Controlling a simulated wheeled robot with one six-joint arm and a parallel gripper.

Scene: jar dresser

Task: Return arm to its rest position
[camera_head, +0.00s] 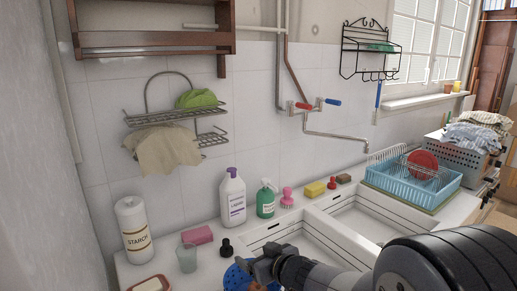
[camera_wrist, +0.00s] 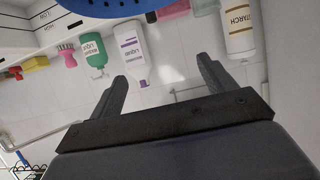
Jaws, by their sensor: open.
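My gripper (camera_head: 262,268) is low in the middle of the head view, at the end of my dark arm, which comes in from the lower right. In the wrist view my gripper (camera_wrist: 163,70) has its two black fingers spread wide apart, with nothing between them. A blue item with holes (camera_head: 236,277) shows beside and partly behind the gripper in the head view. A blue curved edge (camera_wrist: 105,8) shows at the top of the wrist view, apart from the fingers.
Along the tiled wall stand a starch canister (camera_head: 133,230), a pink sponge (camera_head: 197,235), a white bottle (camera_head: 232,197) and a green bottle (camera_head: 265,200). The white sink (camera_head: 285,232) lies behind my arm. A blue dish rack (camera_head: 400,185) stands at right; a wire shelf (camera_head: 175,113) hangs above.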

